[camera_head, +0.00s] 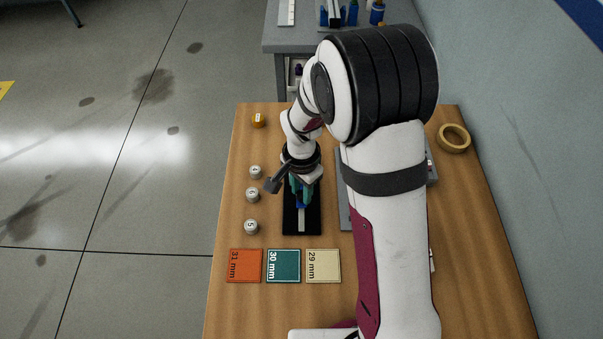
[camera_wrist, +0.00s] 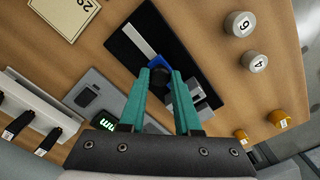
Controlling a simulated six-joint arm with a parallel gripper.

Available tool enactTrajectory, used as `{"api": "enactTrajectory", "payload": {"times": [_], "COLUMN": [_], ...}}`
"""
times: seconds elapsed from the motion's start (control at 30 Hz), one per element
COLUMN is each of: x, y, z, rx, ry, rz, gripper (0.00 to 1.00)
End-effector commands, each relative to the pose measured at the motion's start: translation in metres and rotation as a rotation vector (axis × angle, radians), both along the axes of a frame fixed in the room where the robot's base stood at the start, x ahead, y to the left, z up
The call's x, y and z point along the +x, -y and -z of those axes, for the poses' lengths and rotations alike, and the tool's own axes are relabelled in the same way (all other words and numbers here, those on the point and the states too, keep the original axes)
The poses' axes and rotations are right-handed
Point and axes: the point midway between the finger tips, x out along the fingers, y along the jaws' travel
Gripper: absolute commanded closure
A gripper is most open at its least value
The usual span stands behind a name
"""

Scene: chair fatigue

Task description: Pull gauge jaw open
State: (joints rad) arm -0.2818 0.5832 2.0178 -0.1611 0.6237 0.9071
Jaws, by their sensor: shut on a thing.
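The gauge is a black base plate (camera_head: 302,226) with a light strip along it, on the wooden table; the plate also shows in the wrist view (camera_wrist: 128,50). A blue piece (camera_wrist: 155,67), the gauge jaw, sits on the plate. My gripper (camera_wrist: 158,72) has its teal fingers closed on either side of this blue piece. A silver block (camera_wrist: 205,98) lies just beyond the right finger. In the head view my gripper (camera_head: 301,192) is over the plate, and my wrist hides its far end. The fingertips hide part of the blue jaw.
Numbered silver cylinders (camera_head: 252,195) stand left of the gauge, with an orange one (camera_head: 258,120) farther back. Orange (camera_head: 244,266), teal (camera_head: 284,266) and cream (camera_head: 323,266) cards lie in front. A grey readout box (camera_wrist: 95,98) is beside the plate. A tape roll (camera_head: 453,138) lies at right.

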Motion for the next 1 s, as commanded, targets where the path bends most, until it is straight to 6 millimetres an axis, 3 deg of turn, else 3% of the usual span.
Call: {"api": "enactTrajectory", "payload": {"times": [0.13,0.43,0.47,0.6,1.0], "x": [-0.020,-0.025,-0.025,-0.024,-0.021], "y": [0.000,0.000,0.000,0.000,0.000], "z": [0.000,0.001,0.001,0.001,-0.008], "rx": [0.000,-0.001,-0.002,-0.001,0.000], "ry": [-0.004,-0.011,-0.012,-0.010,-0.001], "rz": [0.001,0.004,0.004,0.004,0.001], "gripper": [1.00,1.00,0.67,0.41,0.39]}}
